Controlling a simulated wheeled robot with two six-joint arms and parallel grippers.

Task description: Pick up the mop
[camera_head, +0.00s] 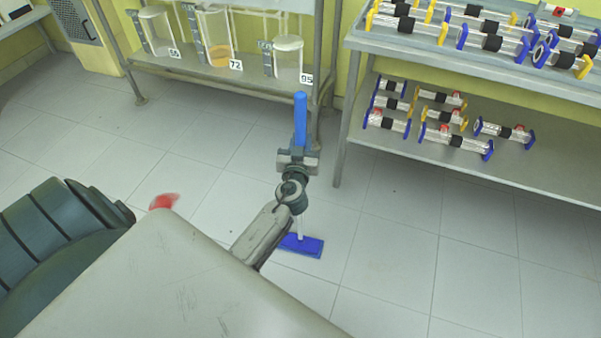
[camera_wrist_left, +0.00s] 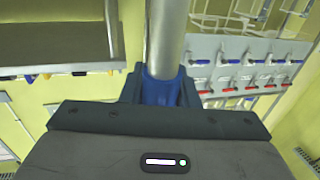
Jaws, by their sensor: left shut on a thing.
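The mop stands near upright, its blue handle top (camera_head: 301,118) above my left gripper (camera_head: 298,160) and its flat blue head (camera_head: 302,246) low over the floor. I cannot tell whether the head touches the floor. A white piece of its pole shows just above the head. My left gripper is shut on the mop's handle. In the left wrist view a grey pole with a blue part (camera_wrist_left: 162,88) sits between the dark fingers of this gripper. My wrist and arm hide the middle of the pole. My right gripper is not in view.
A rack with glass vessels (camera_head: 288,60) stands behind the mop. A metal shelf unit (camera_head: 480,155) with glass tubes stands at the right. A blurred red thing (camera_head: 163,202) shows at the left. Tiled floor (camera_head: 390,265) is clear at the right front.

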